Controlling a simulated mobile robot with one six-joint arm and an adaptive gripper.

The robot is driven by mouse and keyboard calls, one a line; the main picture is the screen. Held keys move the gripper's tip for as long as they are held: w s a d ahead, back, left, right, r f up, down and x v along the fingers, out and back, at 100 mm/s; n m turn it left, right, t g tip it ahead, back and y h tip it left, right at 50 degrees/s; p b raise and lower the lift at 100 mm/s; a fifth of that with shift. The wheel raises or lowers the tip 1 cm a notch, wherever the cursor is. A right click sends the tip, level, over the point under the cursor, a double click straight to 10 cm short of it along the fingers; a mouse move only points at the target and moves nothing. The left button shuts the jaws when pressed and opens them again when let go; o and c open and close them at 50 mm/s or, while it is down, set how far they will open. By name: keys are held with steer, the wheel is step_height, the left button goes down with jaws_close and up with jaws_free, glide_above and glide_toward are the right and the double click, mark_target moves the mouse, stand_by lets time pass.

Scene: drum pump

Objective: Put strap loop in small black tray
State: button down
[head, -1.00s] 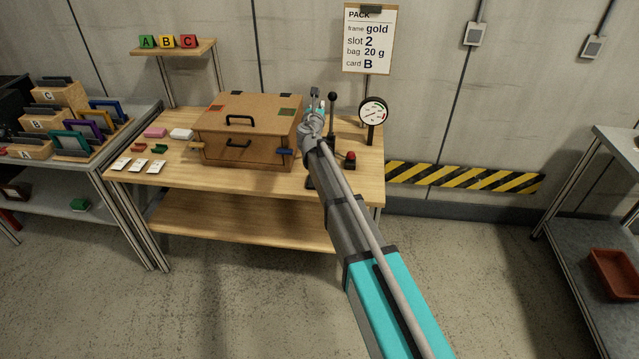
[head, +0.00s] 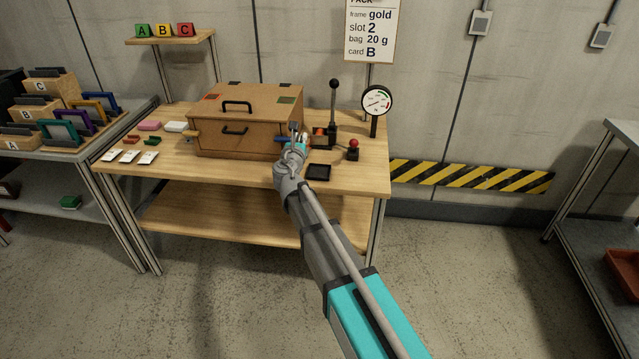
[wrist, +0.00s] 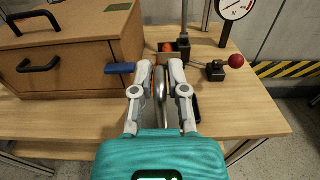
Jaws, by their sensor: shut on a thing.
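My gripper (wrist: 163,68) is shut on a narrow grey curved piece, seemingly the strap loop (wrist: 160,96), which shows between its fingers in the wrist view. In the head view my gripper (head: 298,139) is in front of the right end of the brown box, above the table, and the held piece is too small to make out. The small black tray (head: 318,173) lies on the table to the right of my gripper and looks empty. In the wrist view only a dark edge of it (wrist: 196,106) shows, mostly hidden behind the right finger.
The brown box (head: 225,143) with black handles stands left of my gripper, with a blue tab (wrist: 119,68) on its right end. A black upright lever (head: 333,105), a red-knobbed lever (wrist: 232,61) and a dial gauge (head: 376,101) stand behind the tray. The table's front edge is close.

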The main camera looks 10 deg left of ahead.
steer(key=shift+s+a+f+b, duration=0.15)
steer(key=shift+s+f+b, duration=0.15)
steer(key=shift+s+f, duration=0.25)
steer(key=shift+s+a+f+b, duration=0.15)
steer(key=shift+s+f+b, duration=0.15)
steer(key=shift+s+f, duration=0.15)
steer(key=w+d+f+b, duration=0.4)
steer(key=w+f+b, duration=0.5)
steer(key=w, duration=0.3)
steer(key=shift+w+d, duration=0.2)
steer(key=shift+d, duration=0.2)
steer(key=shift+f, duration=0.1)
